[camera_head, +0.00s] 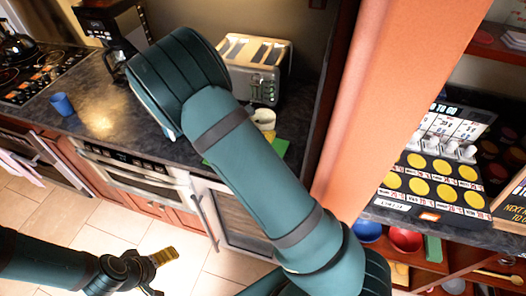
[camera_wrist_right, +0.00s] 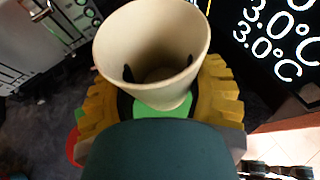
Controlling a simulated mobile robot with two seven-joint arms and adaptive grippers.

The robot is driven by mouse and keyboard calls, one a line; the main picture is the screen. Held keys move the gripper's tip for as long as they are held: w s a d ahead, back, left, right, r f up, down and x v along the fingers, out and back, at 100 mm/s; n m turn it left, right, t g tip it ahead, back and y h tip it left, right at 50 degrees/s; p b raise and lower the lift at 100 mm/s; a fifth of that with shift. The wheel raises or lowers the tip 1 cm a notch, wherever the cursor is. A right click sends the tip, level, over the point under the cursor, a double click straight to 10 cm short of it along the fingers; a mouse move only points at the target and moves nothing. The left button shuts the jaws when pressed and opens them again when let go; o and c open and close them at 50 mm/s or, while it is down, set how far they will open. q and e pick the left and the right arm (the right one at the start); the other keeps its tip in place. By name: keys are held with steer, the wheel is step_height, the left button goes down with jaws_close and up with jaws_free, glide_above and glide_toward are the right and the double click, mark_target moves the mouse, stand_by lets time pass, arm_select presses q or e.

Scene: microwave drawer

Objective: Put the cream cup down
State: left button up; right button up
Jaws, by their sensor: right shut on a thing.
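The cream cup (camera_wrist_right: 150,50) is upright and open-topped in the right wrist view, with dark marks inside. My right gripper (camera_wrist_right: 160,92) is shut on it, with yellow ribbed fingers on either side. In the head view the cup (camera_head: 264,116) shows in front of the toaster, partly behind my right arm, which hides most of that gripper. A green surface (camera_wrist_right: 163,126) shows below the cup. I cannot tell whether the cup touches it. My left gripper (camera_head: 157,272) is over the floor at lower left; one yellow finger shows clearly, and its opening is unclear.
A silver toaster (camera_head: 254,68) stands behind the cup. A blue cup (camera_head: 62,104) and a coffee maker (camera_head: 118,32) stand farther left on the dark counter (camera_head: 98,112). An orange partition (camera_head: 385,75) rises on the right, beside shelves with a menu board.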

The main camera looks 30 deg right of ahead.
step_height(320, 180, down, 9)
steer(key=shift+f, duration=0.2)
stand_by(0.3)
steer(key=shift+f+b, duration=0.15)
steer(key=shift+b, duration=0.25)
steer(key=o, duration=1.2)
steer(key=shift+o, duration=0.2)
steer(key=shift+a+r, duration=0.2)
steer(key=shift+r, duration=0.1)
steer(key=v, duration=1.1)
steer(key=shift+a, duration=0.25)
